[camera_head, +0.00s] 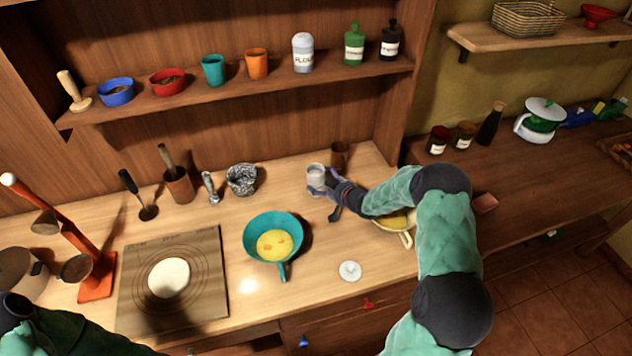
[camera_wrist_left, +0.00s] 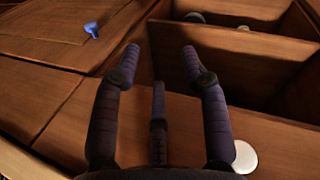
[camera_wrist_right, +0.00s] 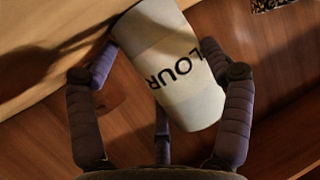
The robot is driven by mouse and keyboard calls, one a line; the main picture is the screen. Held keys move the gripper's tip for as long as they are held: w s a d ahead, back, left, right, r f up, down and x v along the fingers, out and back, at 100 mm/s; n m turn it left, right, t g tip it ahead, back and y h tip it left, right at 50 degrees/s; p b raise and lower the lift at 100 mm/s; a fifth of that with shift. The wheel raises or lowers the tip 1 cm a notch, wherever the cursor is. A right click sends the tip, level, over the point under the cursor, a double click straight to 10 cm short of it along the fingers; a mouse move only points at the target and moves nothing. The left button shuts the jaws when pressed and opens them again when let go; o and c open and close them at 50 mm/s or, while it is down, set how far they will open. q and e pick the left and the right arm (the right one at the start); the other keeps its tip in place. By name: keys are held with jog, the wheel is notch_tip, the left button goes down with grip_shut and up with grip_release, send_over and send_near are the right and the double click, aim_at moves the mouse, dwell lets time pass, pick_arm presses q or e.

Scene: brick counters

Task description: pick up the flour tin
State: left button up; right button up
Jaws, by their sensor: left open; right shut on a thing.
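The flour tin (camera_head: 316,174) is a pale cylinder near the back of the counter in the head view. In the right wrist view the tin (camera_wrist_right: 182,85) fills the space between the fingers, and the letters "LOUR" show on its side. My right gripper (camera_head: 326,184) is shut on it from the right. I cannot tell whether its base touches the counter. My left gripper (camera_wrist_left: 158,50) is open and empty in its wrist view, above wooden drawer fronts and an open compartment.
A teal pan (camera_head: 272,226) stands left of the tin, and a brown cup (camera_head: 339,156) close behind it. A white lid (camera_head: 349,271) lies near the front edge. A pale lettered tin (camera_head: 303,53) stands on the shelf above. A yellow pan (camera_head: 404,231) is partly hidden by my right arm.

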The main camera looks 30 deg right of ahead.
aim_at(324, 175)
jog(key=shift+r, duration=0.1)
jog(key=shift+w+r, duration=0.1)
jog(key=shift+r, duration=0.35)
notch_tip(324, 175, up, 2)
jog(key=shift+r+p, duration=0.25)
jog(key=shift+p, duration=0.25)
jog(key=shift+s+a+r+p, duration=0.4)
jog(key=shift+s+a+r, duration=0.6)
jog(key=shift+s+r, duration=0.85)
jog(key=shift+s+a+r+p, duration=0.35)
jog(key=shift+s+a+r, duration=0.8)
jog(key=shift+s, duration=1.25)
jog(key=shift+s+a+r+p, duration=0.4)
jog(key=shift+s+a+r, duration=0.45)
jog(key=shift+s+r, duration=1.05)
jog(key=shift+s+f, duration=0.2)
